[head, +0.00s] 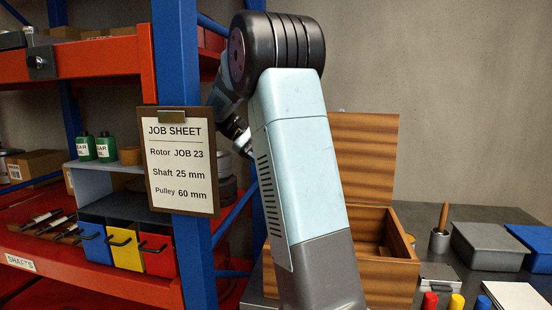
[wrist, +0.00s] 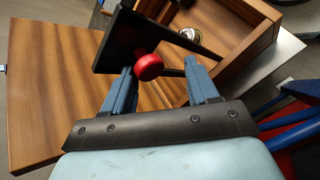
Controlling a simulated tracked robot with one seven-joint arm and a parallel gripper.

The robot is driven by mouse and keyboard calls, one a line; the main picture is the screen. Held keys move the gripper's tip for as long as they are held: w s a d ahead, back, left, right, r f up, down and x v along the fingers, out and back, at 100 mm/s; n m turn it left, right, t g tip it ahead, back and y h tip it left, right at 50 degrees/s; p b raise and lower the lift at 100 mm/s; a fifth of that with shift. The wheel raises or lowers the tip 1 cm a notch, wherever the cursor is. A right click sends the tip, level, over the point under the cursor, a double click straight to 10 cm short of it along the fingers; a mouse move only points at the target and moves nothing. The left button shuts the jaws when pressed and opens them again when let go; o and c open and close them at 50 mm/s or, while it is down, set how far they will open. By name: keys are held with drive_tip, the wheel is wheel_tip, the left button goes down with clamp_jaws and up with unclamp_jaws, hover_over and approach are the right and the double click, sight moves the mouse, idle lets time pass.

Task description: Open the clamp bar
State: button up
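In the wrist view a black bar-like frame (wrist: 122,38) with a round red knob (wrist: 148,67) lies across the open wooden box (wrist: 262,40); I take it for the clamp bar. My gripper (wrist: 160,70) is open, its two blue fingers apart. The knob shows between the fingertips, closer to the left one; I cannot tell whether they touch. The wooden box also shows in the head view (head: 388,270), with its lid (head: 362,155) raised. My arm hides its left part there, and the clamp bar and my gripper's fingers are not visible in that view.
A job sheet (head: 180,165) hangs on the blue rack post (head: 178,70) at left. Coloured bins (head: 126,245) stand on the red shelf. At right are a grey box (head: 490,245), a cup with a wooden handle (head: 439,240) and red, yellow and blue items near the bench front.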

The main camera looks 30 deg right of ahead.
drive_tip(key=s+a+r, duration=0.4)
drive_tip(key=s+r, duration=0.8)
drive_tip(key=s, duration=0.1)
drive_tip(key=shift+s+r, duration=0.2)
drive_tip(key=shift+r, duration=0.1)
idle(0.3)
drive_tip(key=s+a+f+t+y, duration=0.7)
drive_tip(key=s+a+f+t, duration=0.5)
drive_tip(key=a+f, duration=0.3)
wheel_tip(320, 180, down, 2)
drive_tip(key=shift+s+f+t, duration=0.2)
drive_tip(key=shift+s+t, duration=0.1)
drive_tip(key=shift+t, duration=0.1)
drive_tip(key=shift+c, duration=0.3)
